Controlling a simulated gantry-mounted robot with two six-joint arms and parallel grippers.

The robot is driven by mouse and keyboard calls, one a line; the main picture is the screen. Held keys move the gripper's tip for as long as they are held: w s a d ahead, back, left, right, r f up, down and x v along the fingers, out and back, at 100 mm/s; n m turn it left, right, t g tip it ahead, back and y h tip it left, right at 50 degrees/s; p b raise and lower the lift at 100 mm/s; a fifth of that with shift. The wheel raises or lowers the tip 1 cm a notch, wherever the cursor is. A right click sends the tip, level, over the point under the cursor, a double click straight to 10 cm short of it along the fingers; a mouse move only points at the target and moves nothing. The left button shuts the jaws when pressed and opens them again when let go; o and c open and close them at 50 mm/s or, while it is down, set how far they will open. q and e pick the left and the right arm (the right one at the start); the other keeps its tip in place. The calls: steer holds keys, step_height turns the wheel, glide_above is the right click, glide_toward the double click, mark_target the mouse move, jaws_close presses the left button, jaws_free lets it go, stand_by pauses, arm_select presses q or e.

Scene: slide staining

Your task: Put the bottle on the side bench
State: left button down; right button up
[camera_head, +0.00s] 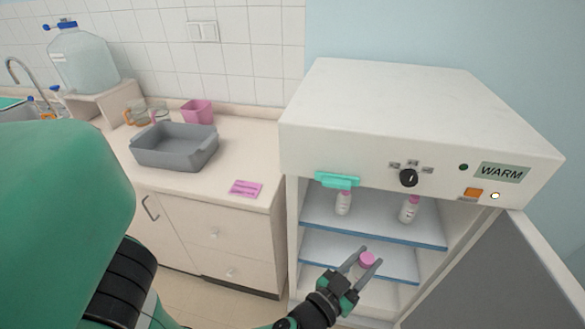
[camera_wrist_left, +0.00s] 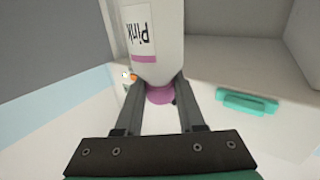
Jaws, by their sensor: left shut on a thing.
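My left gripper (camera_head: 368,258) is in front of the open warm cabinet, shut on a white bottle with a pink cap (camera_head: 366,259). In the left wrist view the bottle (camera_wrist_left: 155,40) has a label reading "Pink", seen upside down, and its pink cap (camera_wrist_left: 160,95) lies between the fingers (camera_wrist_left: 160,88). In the head view the gripper hides most of the bottle's body. The side bench (camera_head: 250,155) is to the left of the cabinet. My right gripper is not in view.
The cabinet (camera_head: 400,110) has its door (camera_head: 515,275) open at the right. Two white bottles, one left (camera_head: 343,205) and one right (camera_head: 409,212), stand on its upper shelf. The bench holds a grey tray (camera_head: 175,158), a pink cup (camera_head: 197,111) and a pink card (camera_head: 246,188); bare top lies around the card.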

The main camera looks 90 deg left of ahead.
arm_select(q)
steer(key=d+f+m+t+h, duration=0.3)
steer(key=d+f+m+h, duration=0.4)
steer(key=d+h, duration=0.4)
steer(key=shift+s+d+f+m+t, duration=0.3)
steer(key=shift+s+d+f+t, duration=0.1)
steer(key=shift+d+f, duration=0.45)
